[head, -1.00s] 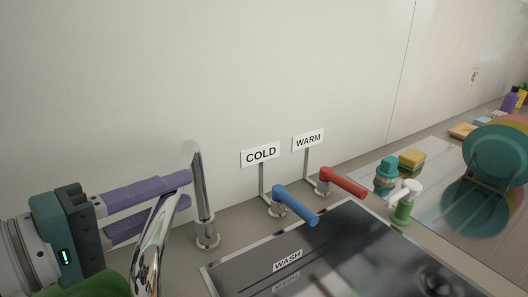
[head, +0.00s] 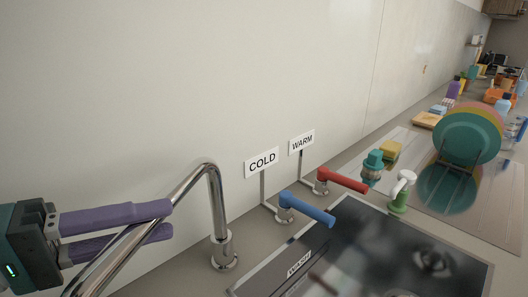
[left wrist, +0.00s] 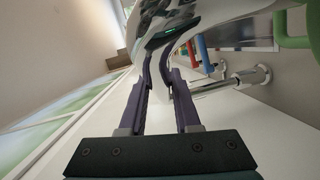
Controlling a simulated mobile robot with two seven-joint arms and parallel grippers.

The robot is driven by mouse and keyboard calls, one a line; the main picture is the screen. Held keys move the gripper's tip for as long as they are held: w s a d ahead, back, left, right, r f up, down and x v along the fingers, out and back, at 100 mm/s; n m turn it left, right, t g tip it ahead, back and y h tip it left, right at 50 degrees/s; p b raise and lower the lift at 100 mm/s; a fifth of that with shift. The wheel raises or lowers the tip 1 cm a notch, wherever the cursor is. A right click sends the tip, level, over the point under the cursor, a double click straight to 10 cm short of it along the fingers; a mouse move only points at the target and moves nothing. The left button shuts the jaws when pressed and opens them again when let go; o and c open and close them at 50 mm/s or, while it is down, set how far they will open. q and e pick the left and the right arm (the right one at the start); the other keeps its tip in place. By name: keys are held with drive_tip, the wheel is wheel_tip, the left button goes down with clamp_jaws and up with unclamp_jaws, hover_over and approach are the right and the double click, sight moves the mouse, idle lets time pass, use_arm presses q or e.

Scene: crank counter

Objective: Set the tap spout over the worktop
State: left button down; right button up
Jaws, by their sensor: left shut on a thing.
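The chrome tap spout (head: 188,188) rises from its base (head: 222,252) behind the sink's left corner, bends over and runs down to the lower left, away from the sink. My left gripper (head: 168,222) has purple fingers on either side of the spout and is shut on it. The outlet end is cut off at the lower edge of the head view. In the left wrist view the left gripper (left wrist: 162,75) shows with chrome between its fingers and the tap base (left wrist: 258,76) to the right. My right gripper is not in view.
The dark sink (head: 400,250) lies right of the tap. Behind it are the blue lever (head: 308,208) by the COLD sign (head: 262,162) and the red lever (head: 342,180) by the WARM sign (head: 302,142). A green-and-white dispenser (head: 401,192) and a dish rack with plates (head: 467,138) stand farther right.

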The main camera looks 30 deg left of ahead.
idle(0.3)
use_arm(q)
drive_tip(key=c, duration=0.6)
unclamp_jaws()
drive_tip(key=p+v, duration=0.2)
drive_tip(key=v, duration=0.8)
drive_tip(key=shift+w, duration=0.1)
drive_tip(key=shift+p, duration=0.3)
